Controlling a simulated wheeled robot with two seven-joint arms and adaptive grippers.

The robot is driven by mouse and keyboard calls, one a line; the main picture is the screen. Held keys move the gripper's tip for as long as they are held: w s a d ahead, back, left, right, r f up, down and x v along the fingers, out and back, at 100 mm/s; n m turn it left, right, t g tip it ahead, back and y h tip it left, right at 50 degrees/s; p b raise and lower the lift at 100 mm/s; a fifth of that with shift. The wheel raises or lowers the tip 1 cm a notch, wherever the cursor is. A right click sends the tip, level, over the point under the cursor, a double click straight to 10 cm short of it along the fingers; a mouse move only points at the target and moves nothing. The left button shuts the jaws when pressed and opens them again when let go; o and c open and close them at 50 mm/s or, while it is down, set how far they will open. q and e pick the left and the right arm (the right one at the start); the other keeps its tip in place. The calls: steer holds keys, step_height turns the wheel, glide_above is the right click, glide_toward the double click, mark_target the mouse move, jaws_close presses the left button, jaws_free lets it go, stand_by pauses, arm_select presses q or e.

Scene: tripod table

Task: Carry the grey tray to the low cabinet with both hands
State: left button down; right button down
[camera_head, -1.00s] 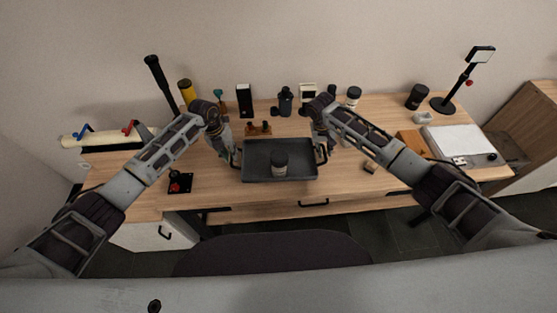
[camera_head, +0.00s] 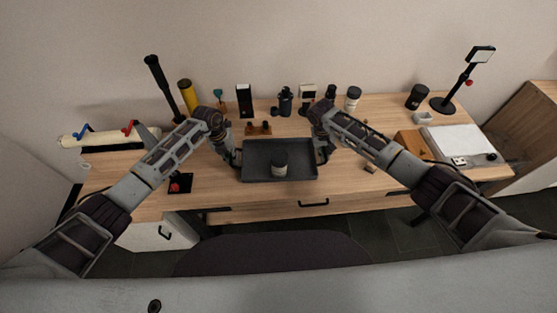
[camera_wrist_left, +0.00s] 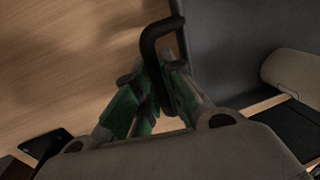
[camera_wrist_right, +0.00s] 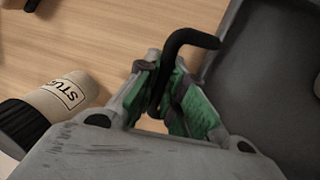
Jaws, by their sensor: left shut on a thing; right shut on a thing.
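The grey tray (camera_head: 260,172) is at the front middle of the wooden table, and a dark jar with a pale band (camera_head: 279,163) stands upright in it. My left gripper (camera_head: 234,157) is at the tray's left end. In the left wrist view its fingers (camera_wrist_left: 165,90) are shut on the black left handle (camera_wrist_left: 152,42). My right gripper (camera_head: 321,154) is at the tray's right end. In the right wrist view its fingers (camera_wrist_right: 165,88) are shut on the black right handle (camera_wrist_right: 188,38). Whether the tray touches the table I cannot tell. I cannot make out which piece is the low cabinet.
Bottles, a black box (camera_head: 244,100) and a small wooden rack (camera_head: 258,128) stand behind the tray. A red-topped joystick (camera_head: 178,184) is to its left. A white device (camera_head: 455,143) and lamp (camera_head: 447,100) are at right. A dark chair (camera_head: 270,255) is in front.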

arm_select(q)
steer(key=shift+r, duration=0.2)
arm_select(e)
steer(key=shift+r, duration=0.2)
